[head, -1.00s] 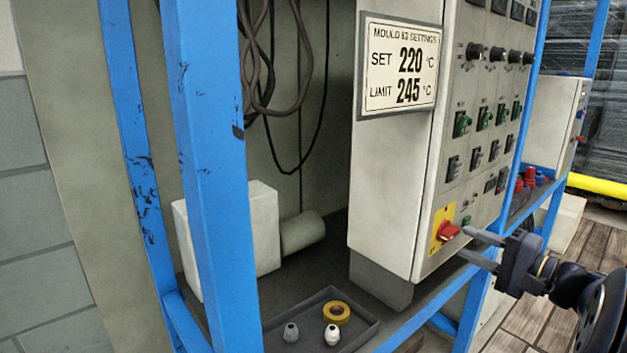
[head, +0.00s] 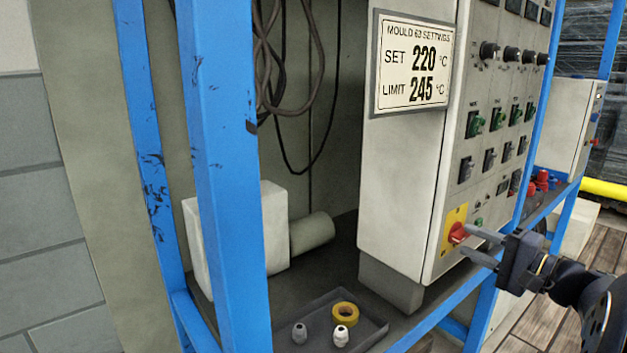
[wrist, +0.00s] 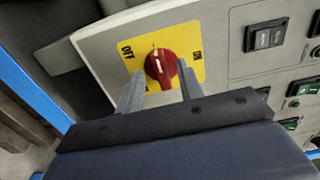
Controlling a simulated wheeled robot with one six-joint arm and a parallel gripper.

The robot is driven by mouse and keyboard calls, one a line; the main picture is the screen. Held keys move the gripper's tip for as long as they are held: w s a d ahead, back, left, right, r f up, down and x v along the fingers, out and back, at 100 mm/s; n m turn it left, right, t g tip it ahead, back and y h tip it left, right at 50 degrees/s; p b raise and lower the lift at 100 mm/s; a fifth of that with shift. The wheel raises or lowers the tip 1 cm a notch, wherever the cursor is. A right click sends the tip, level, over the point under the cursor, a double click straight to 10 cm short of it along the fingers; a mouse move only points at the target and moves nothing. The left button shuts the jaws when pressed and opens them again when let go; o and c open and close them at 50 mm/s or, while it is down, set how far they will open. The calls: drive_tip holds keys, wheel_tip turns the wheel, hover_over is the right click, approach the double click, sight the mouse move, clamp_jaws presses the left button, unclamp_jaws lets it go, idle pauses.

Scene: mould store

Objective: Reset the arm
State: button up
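My gripper (head: 467,243) is open and empty at the low front of the grey control cabinet (head: 405,160). It is beside the red rotary switch (head: 457,233) on its yellow plate (head: 452,217). In the wrist view the red switch (wrist: 161,66) shows between the tips of my two fingers (wrist: 159,75), one finger to each side. I cannot tell whether either finger touches it. The yellow plate (wrist: 190,40) reads OFF at the left and ON at the right.
A sign (head: 413,63) reads set 220 °C, limit 245 °C. Blue frame posts (head: 215,170) stand at the left. A shallow grey tray (head: 372,333) holds a yellow tape roll (head: 345,313) and two small fittings. A white block (head: 275,230) stands behind.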

drive_tip(key=p+v, duration=0.3)
drive_tip(key=v, duration=0.6)
drive_tip(key=b+x, duration=0.3)
drive_tip(key=x, duration=0.7)
drive_tip(key=shift+w+a, duration=0.15)
drive_tip(key=shift+r+m+p, duration=0.35)
drive_tip(key=shift+m+p, duration=0.35)
drive_tip(key=shift+p, duration=0.35)
drive_tip(key=m+p, duration=0.4)
drive_tip(key=p, duration=0.2)
drive_tip(key=shift+d, duration=0.2)
drive_tip(key=shift+m+p, duration=0.95)
drive_tip(key=shift+m, duration=0.15)
drive_tip(key=shift+f, duration=0.1)
